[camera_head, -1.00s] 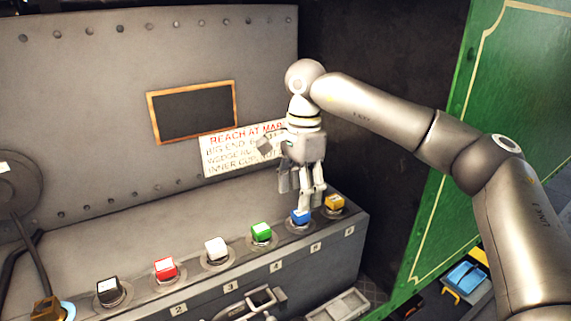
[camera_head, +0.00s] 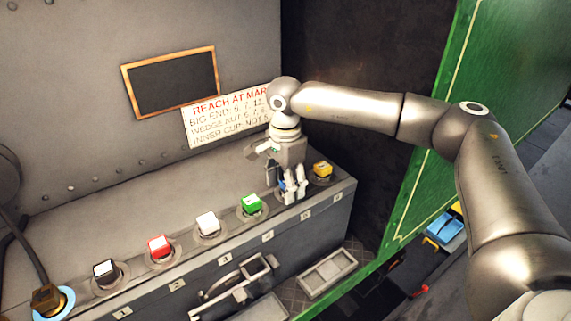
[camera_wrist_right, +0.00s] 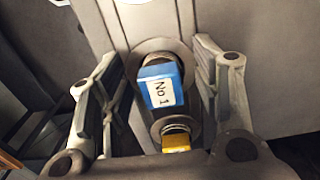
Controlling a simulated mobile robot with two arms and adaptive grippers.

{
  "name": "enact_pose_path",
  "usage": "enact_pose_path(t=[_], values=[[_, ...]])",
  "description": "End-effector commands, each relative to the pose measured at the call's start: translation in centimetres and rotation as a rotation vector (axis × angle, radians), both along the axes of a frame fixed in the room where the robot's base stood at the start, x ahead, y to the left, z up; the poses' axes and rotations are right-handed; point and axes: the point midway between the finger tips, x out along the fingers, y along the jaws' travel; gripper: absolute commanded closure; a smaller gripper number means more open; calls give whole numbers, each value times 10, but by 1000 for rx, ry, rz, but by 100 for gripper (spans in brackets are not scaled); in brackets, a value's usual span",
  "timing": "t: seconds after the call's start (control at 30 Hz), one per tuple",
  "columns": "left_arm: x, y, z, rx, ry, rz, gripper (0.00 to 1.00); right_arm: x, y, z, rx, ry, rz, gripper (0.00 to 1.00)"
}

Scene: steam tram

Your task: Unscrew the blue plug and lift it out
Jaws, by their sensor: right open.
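The blue plug (camera_wrist_right: 158,88) is a square-headed cap with a white "No 1" label. It sits in a round collar in the row on the grey box. My right gripper (camera_head: 288,188) is over it from above, and in the head view the fingers hide most of the plug. In the right wrist view the two open fingers stand on either side of the plug, with gaps between. My left gripper is not in view.
A yellow plug (camera_head: 322,170) is close beside the blue one, and it shows below it in the right wrist view. Green (camera_head: 251,204), white (camera_head: 207,223), red (camera_head: 159,247) and black (camera_head: 106,271) plugs continue leftward. A green panel (camera_head: 425,150) stands at the right.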

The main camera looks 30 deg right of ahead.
Motion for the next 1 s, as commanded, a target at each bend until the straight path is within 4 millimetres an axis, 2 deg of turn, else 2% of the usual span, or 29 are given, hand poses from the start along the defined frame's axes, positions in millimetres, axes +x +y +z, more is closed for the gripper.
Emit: enact_pose_path(t=[0.03,0.13,0.37,0.53,0.83,1.0], values=[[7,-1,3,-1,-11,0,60,0,0,-2,0,0,0,43],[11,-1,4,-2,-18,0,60,0,0,-6,-1,-1,0,43],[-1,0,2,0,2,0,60,0,0,-8,-1,-1,1,43],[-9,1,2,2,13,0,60,0,0,-7,0,-1,0,62],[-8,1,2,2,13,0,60,0,0,-7,0,-1,0,100],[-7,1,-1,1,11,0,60,-1,0,-8,1,-2,64,100]])
